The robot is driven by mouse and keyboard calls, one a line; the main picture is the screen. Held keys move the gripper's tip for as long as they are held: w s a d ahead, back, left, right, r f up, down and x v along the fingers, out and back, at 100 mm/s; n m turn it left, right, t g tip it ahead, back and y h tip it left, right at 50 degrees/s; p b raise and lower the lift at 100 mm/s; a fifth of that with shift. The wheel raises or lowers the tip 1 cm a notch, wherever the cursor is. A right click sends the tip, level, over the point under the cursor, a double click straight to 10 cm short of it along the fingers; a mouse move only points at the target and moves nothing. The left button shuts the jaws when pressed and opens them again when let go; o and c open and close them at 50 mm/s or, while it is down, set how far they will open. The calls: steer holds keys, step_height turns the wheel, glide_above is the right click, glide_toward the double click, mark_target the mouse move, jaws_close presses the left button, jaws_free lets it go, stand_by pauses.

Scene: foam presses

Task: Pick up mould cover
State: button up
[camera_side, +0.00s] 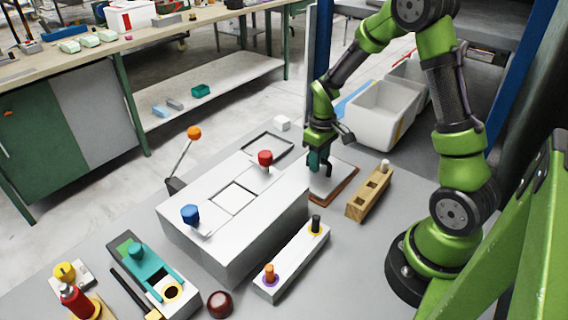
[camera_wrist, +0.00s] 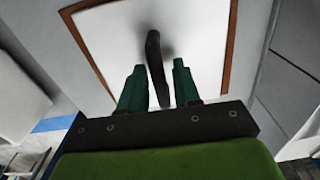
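The mould cover looks to be the white flat plate (camera_side: 341,174) with a dark upright handle (camera_wrist: 155,50), lying on a brown-edged base right of the big white block. In the wrist view the white plate (camera_wrist: 110,40) fills the middle, inside a brown border. My gripper (camera_side: 319,163) points down above the plate. In the wrist view its two green fingers (camera_wrist: 159,85) stand apart on either side of the handle, with a gap showing on both sides. The lower part of the handle is partly hidden in the side view.
A white block (camera_side: 265,220) with a square outline, a blue knob (camera_side: 190,213) and a red knob (camera_side: 265,157) stands left. A wooden holder (camera_side: 369,192) stands close on the right. A dark rectangular frame (camera_side: 268,136) lies behind. A white bin (camera_side: 385,112) stands further back.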

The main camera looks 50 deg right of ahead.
jaws_close()
steer(key=shift+r, duration=0.1)
